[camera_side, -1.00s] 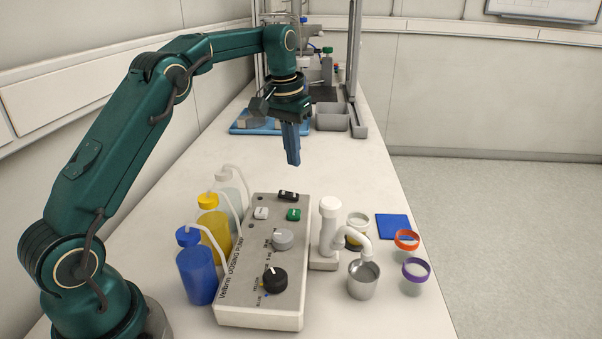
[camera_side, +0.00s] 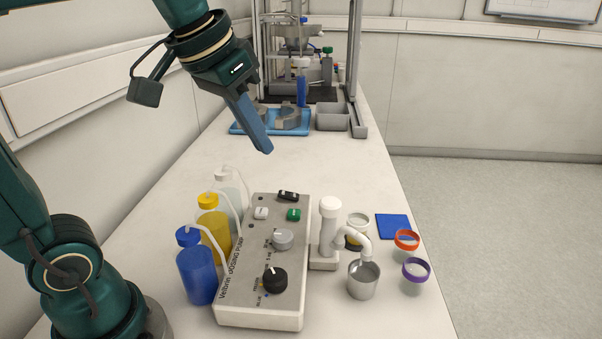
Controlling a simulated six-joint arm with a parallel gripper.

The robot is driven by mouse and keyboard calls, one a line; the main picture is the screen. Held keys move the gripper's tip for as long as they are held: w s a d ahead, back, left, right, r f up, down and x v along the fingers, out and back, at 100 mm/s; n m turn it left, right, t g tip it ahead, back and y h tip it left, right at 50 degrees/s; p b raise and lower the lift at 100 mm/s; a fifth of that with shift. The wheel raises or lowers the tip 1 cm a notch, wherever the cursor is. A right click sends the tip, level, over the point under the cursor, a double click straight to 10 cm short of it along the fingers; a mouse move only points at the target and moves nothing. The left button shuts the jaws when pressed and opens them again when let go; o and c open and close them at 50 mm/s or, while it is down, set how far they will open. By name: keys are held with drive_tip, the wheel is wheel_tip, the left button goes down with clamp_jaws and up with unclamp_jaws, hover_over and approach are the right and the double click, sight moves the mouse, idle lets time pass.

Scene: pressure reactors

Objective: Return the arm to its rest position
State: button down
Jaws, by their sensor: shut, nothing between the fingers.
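My gripper (camera_side: 262,146) is shut and empty. It hangs in the upper middle left of the side view, above the bench and behind the dosing pump box (camera_side: 262,262). Its blue fingers are together and point down and to the right. They touch nothing that I can see. Part of my arm runs out of the top and left of the picture.
Wash bottles in blue (camera_side: 197,268), yellow (camera_side: 214,226) and clear (camera_side: 232,190) stand left of the box. A metal cup (camera_side: 363,281) sits under the white spout (camera_side: 330,235). Orange (camera_side: 407,240) and purple-rimmed (camera_side: 415,271) jars stand right. A blue tray (camera_side: 240,128) and reactor frame (camera_side: 354,60) are behind.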

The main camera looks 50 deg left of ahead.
drive_tip(key=s+d+f, duration=0.2)
drive_tip(key=s+f, duration=0.7)
drive_tip(key=shift+s+f+m, duration=0.25)
drive_tip(key=shift+s+m, duration=0.05)
idle(0.4)
